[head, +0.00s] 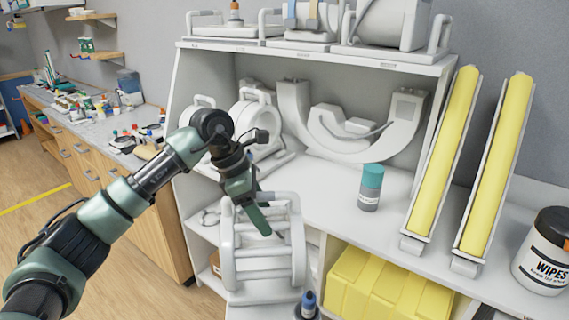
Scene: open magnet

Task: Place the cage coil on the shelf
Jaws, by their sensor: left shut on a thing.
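The cage coil (284,254) is a white open frame of rings and bars. It is in the lower middle of the head view, in front of the lower part of the white shelf unit (310,58). My left gripper (254,208) is at the top of the coil and is shut on it; the exact grip point is partly hidden by the fingers. Whether the coil's underside touches anything is unclear. My right gripper is not in view.
The middle shelf holds white ring-shaped coils (252,118), a large curved coil (345,145) and a teal-capped bottle (370,188). Bare shelf surface lies left of the bottle. Yellow pads (440,165) lean at right beside a wipes tub (545,252). More coils fill the top.

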